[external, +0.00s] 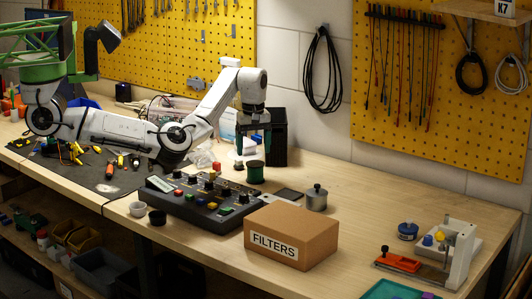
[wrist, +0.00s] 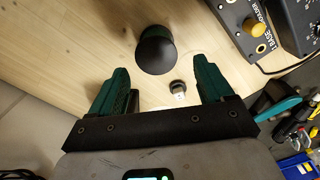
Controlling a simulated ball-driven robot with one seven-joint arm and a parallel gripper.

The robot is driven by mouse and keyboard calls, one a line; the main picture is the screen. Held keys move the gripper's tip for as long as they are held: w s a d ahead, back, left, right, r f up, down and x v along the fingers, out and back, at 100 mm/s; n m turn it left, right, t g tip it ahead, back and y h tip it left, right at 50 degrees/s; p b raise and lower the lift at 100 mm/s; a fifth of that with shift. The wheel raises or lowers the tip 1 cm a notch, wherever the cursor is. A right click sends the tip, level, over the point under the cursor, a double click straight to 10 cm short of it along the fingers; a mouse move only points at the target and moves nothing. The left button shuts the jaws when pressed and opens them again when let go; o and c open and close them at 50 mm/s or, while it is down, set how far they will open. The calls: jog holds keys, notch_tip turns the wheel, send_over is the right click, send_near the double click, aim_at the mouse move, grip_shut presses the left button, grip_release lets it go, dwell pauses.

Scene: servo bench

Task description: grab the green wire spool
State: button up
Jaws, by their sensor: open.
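The green wire spool (external: 255,174) stands upright on the bench, behind the black control box. In the wrist view the spool (wrist: 155,50) shows its dark round top just beyond the fingertips, roughly midway between them. My gripper (external: 254,150) is open, with its green fingers pointing down above the spool. In the wrist view the gripper (wrist: 160,66) has wide-spread fingers with nothing held. The spool's lower part is partly hidden by its top in the wrist view.
A small knob-like part (wrist: 179,88) lies between the fingers. The control box (external: 205,198) is in front of the spool, a metal pot (external: 317,199) to its right, and a black bin (external: 279,145) behind. A FILTERS carton (external: 292,235) stands nearer the front.

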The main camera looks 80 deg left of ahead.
aim_at(255, 163)
jog(key=f, duration=0.7)
jog(key=shift+w+a+f+p, duration=0.15)
jog(key=shift+w+f+p, duration=0.1)
jog(key=shift+f+p, duration=0.05)
jog(key=shift+c, duration=0.3)
jog(key=shift+r, duration=0.1)
jog(key=c, duration=0.9)
